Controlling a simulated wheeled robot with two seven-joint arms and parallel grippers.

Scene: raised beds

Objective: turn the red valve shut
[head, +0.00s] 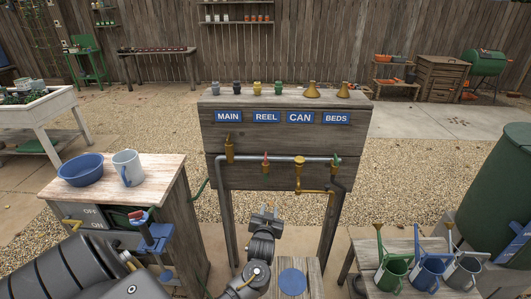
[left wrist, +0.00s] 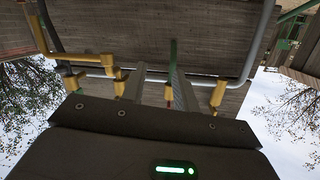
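The red valve (head: 265,157) is a small red handle on a brass tap, on the grey pipe below the REEL label (head: 265,117). My left gripper (head: 263,211) is below that tap and apart from it in the head view. In the left wrist view the two fingers (left wrist: 156,72) stand apart with a gap between them, and nothing is held. A brass tap (left wrist: 168,94) and a green hose-like strip (left wrist: 173,52) show near the right finger. My right gripper is not in view.
Other brass taps sit on the same pipe, including one under CAN (head: 299,162). A bench (head: 165,172) with a blue bowl (head: 81,169) and mug (head: 127,167) stands left. Several watering cans (head: 392,271) stand right. A small stand with a blue disc (head: 293,282) is in front.

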